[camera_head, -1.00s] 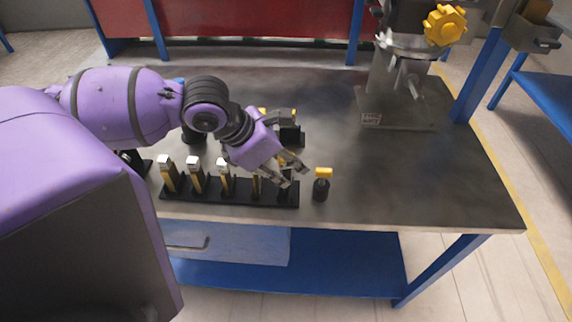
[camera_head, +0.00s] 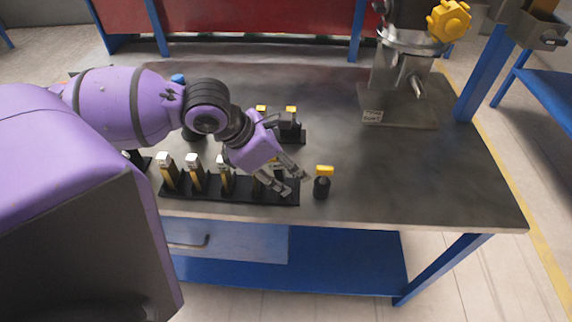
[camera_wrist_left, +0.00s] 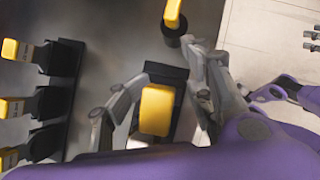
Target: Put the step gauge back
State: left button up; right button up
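My left gripper (camera_head: 297,186) reaches down at the right end of the black front rack (camera_head: 230,193). In the left wrist view its fingers (camera_wrist_left: 166,97) stand apart on both sides of a yellow-topped gauge (camera_wrist_left: 156,112), with visible gaps to it. Its lower part is hidden, so I cannot tell how it is seated. Several gauges with pale tops and yellow stems stand upright in the rack's left slots, one of them here (camera_head: 195,177). I cannot tell which one is the step gauge.
A yellow-topped black piece (camera_head: 323,183) stands alone just right of the rack. A rear black holder (camera_head: 292,136) carries yellow-topped pieces. A grey machine (camera_head: 398,95) stands at the back right. The table's right side (camera_head: 430,180) is clear.

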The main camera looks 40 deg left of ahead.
pick_arm(q)
jog(key=shift+r, duration=0.2)
jog(key=shift+v, duration=3.65)
